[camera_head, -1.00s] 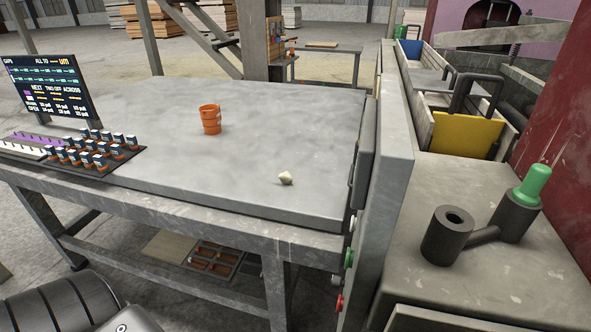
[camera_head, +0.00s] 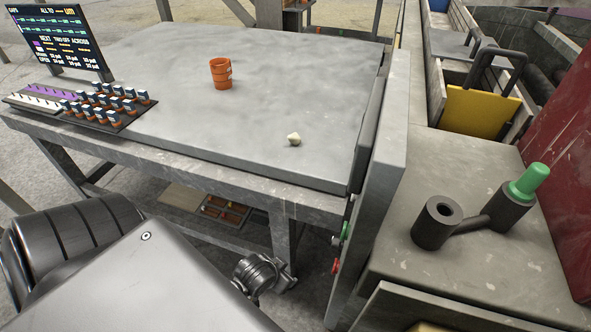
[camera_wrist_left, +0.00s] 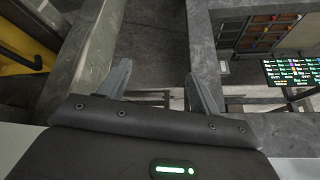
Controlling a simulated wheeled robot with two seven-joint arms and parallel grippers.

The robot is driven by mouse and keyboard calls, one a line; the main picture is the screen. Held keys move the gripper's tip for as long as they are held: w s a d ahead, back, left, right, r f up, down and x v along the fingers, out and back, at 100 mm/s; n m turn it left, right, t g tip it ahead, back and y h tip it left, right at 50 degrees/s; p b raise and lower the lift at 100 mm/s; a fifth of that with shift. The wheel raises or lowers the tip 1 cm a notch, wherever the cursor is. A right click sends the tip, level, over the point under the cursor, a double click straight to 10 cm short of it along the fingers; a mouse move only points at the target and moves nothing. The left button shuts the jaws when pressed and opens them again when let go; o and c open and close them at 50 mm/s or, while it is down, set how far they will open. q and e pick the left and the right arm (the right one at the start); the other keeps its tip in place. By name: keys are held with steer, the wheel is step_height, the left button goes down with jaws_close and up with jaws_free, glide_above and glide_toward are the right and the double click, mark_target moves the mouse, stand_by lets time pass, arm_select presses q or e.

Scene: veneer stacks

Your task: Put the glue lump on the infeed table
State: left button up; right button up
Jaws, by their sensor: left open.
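A small cream-coloured glue lump (camera_head: 294,139) lies on the grey table top (camera_head: 200,125), near its front right corner. It is not visible in the left wrist view. My left gripper (camera_wrist_left: 160,85) shows in the left wrist view with its two fingers spread and nothing between them. In the head view my left arm fills the lower left, in front of the table and lower than its top, apart from the lump; its fingertips cannot be made out there. My right gripper is not in view. I cannot tell which surface is the infeed table.
An orange cup (camera_head: 221,73) stands on the table behind the lump. A display screen (camera_head: 61,38) and a rack of small blocks (camera_head: 105,104) are at the left. An upright grey panel (camera_head: 380,170) borders the table's right side. Beyond it is a bench with a green-capped dark fitting (camera_head: 437,222).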

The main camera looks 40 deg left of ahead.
arm_select(q)
steer(key=w+a+r+n+t, duration=0.1)
steer(key=w+a+r+t, duration=0.1)
steer(key=w+a+r, duration=0.1)
steer(key=w+a+r+t+y, duration=0.1)
steer(key=w+a+r+t, duration=0.1)
steer(key=w, duration=0.4)
steer(key=w+a+r+n+t+y, duration=0.1)
steer(key=w+a+r+t, duration=0.1)
steer(key=w+a+r, duration=0.2)
step_height(320, 180, up, 2)
steer(key=shift+w+r+n+p, duration=0.15)
steer(key=shift+r+n+p, duration=0.15)
steer(key=shift+p, duration=0.1)
steer(key=n+t+y, duration=0.2)
steer(key=t+y, duration=0.1)
steer(key=t, duration=0.2)
glide_toward(292, 138)
steer(key=shift+p+x, duration=0.55)
steer(key=shift+x, duration=0.95)
steer(key=shift+w+r+p, duration=0.2)
steer(key=shift+w+p, duration=0.1)
steer(key=shift+w, duration=0.15)
steer(key=p+x, duration=0.1)
steer(key=x, duration=0.3)
steer(key=shift+w+a+f, duration=0.1)
steer(key=shift+w+f, duration=0.1)
steer(key=c, duration=1.2)
